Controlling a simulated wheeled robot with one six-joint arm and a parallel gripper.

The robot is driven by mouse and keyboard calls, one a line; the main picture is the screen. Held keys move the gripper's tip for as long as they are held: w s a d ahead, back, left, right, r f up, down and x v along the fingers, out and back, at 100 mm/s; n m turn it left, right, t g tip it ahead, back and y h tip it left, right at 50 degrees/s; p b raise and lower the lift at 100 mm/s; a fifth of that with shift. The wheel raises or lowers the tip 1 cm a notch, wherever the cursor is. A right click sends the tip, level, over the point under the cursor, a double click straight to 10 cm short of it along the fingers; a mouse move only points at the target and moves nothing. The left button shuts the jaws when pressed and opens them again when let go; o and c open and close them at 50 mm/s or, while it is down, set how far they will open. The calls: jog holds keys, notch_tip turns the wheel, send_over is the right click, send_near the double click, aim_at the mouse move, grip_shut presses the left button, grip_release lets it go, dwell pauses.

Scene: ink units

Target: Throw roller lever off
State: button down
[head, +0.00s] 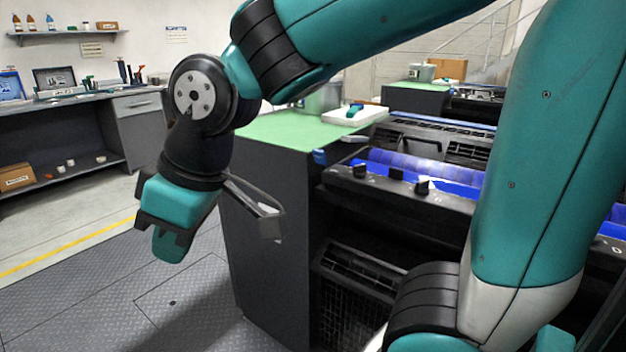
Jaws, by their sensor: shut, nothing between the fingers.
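My gripper (168,242) hangs at the end of the teal arm, left of the near ink unit and over the open floor. It is shut and empty, well apart from the machine. The near ink unit (395,196) has a blue roller (425,172) along its top. A small blue-tipped lever (320,157) shows at the unit's left end, and a pale grey handle (355,138) lies just above it. I cannot tell for sure which of these is the roller lever, or its exact setting. My upper arm hides part of the unit's right side.
A dark cabinet (262,225) with a green top stands between my gripper and the unit. A white tray (354,114) sits on that top. A second unit (478,95) stands behind. A workbench (80,102) is at the far left; the floor before it is clear.

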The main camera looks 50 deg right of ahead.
jog(key=w+d+f+t+h+b, duration=0.1)
jog(key=w+d+t+h+b, duration=0.2)
jog(key=w+b, duration=0.45)
jog(key=w+d+f+n+t+h+b, duration=0.1)
jog(key=w+d+f+t+b, duration=0.15)
jog(key=w+d+b, duration=0.5)
jog(key=w+d+f+t+h+b, duration=0.15)
jog(key=w+t+b, duration=0.35)
jog(key=w, duration=0.5)
jog(key=w+d+t+h+b, duration=0.1)
jog(key=w+d+h+b, duration=0.2)
jog(key=d+h+b, duration=0.9)
jog(key=s+d+f+m+g+h+b, duration=0.4)
jog(key=s+g+b, duration=0.2)
jog(key=b, duration=0.4)
jog(key=s+d+f+m+g+h+b, duration=0.3)
jog(key=s+g+b, duration=0.3)
jog(key=b, duration=0.5)
jog(key=shift+d+f+m+g+h, duration=0.4)
jog(key=shift+f+g+h, duration=0.25)
jog(key=shift+h, duration=0.2)
